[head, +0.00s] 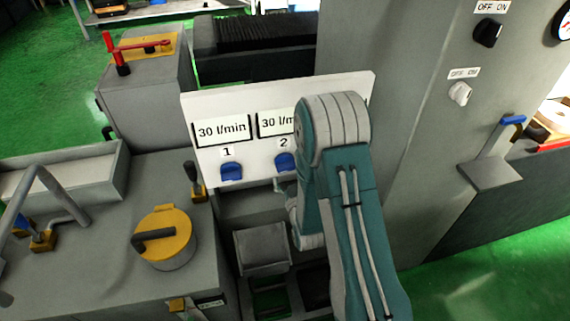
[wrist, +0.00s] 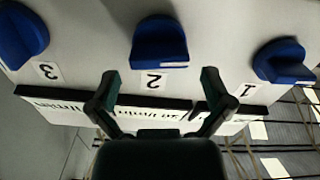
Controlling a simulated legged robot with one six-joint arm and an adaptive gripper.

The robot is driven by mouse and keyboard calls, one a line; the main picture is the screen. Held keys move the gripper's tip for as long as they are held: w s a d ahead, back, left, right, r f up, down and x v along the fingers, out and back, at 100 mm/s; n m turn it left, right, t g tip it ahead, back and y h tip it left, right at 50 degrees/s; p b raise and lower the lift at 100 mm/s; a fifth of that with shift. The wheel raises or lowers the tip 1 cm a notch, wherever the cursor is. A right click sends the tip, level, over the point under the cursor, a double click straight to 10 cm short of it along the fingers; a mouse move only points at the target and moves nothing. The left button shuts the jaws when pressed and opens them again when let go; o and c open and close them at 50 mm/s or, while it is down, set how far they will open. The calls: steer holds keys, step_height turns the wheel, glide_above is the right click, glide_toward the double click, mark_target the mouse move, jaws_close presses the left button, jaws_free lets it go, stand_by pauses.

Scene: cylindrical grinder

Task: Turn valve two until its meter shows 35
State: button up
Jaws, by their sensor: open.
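Valve two (head: 284,162) is a blue knob on the white panel (head: 190,120), above it the meter for two (head: 275,124) reads 30, its right part hidden by my arm. Valve one (head: 231,171) is to its left, under a meter (head: 222,129) reading 30 l/min. In the wrist view, which is upside down, valve two (wrist: 160,45) is in the centre with its label 2 (wrist: 153,81). My gripper (wrist: 158,78) is open and empty, its fingers apart on either side of that label, and no contact with the knob shows.
In the wrist view, valve three (wrist: 22,35) is on the left and valve one (wrist: 284,62) on the right. A yellow round cap with a dark handle (head: 166,238) is on the grey machine at left. A tall grey cabinet with switches (head: 487,32) stands at right.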

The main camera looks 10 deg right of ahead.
mark_target(287, 171)
steer(key=w, duration=0.5)
steer(key=shift+w, duration=0.15)
steer(key=c, duration=0.8)
steer(key=shift+n, duration=1)
steer(key=o, duration=0.8)
